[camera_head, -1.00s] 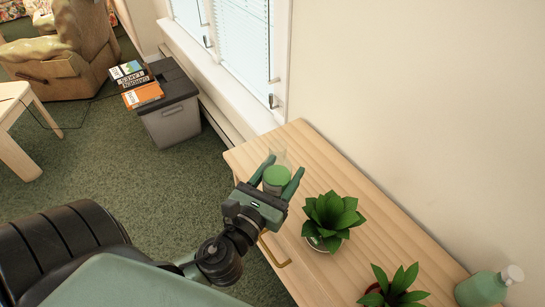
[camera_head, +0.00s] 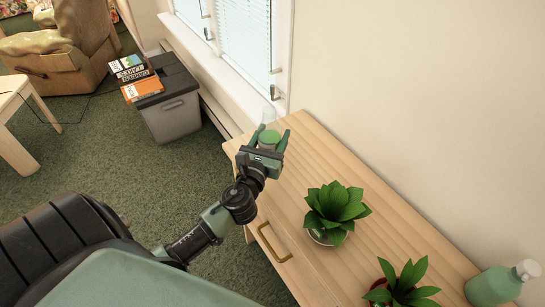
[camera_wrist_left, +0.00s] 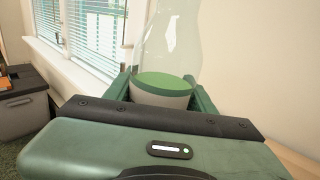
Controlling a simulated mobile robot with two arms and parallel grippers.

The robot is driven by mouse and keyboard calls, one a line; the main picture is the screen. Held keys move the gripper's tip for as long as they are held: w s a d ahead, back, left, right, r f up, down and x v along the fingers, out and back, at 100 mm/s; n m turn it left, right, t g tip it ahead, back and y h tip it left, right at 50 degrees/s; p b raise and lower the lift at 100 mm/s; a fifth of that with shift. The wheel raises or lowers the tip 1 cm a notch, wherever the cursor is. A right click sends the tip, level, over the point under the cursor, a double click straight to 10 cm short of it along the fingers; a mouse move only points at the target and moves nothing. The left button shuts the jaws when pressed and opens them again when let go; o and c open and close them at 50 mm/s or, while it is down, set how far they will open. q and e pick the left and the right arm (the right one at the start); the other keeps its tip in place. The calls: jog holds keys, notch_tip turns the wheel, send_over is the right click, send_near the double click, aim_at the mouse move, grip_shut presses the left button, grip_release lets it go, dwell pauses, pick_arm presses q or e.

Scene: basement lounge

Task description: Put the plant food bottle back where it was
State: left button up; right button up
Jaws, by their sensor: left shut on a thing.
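My left gripper (camera_head: 270,142) is shut on a clear bottle-shaped vessel (camera_head: 269,118) with a green disc inside and a pale lower part. The vessel is upright, above or at the far end of the wooden dresser, near the window; whether its base touches the dresser is hidden by the gripper. In the left wrist view the clear vessel (camera_wrist_left: 168,40) stands between the fingers. I see no label, so I cannot tell for sure that it is the plant food bottle. A green bottle with a white cap (camera_head: 494,287) stands at the dresser's near right end. My right gripper is not in view.
The wooden dresser (camera_head: 325,155) runs along the wall. Two potted plants, one in a white pot (camera_head: 336,210) and one in a red pot (camera_head: 400,285), stand on it. The dresser top between is clear.

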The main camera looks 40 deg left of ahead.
aim_at(273, 143)
pick_arm(q)
notch_tip(273, 143, down, 3)
jog(key=shift+f+b, duration=0.1)
jog(key=shift+b, duration=0.35)
notch_tip(273, 143, down, 4)
jog(key=shift+r+b, duration=0.2)
jog(key=shift+b, duration=0.75)
jog(key=shift+f, duration=0.1)
jog(key=o, duration=1.7)
jog(key=shift+c, duration=0.2)
jog(key=shift+s, duration=0.1)
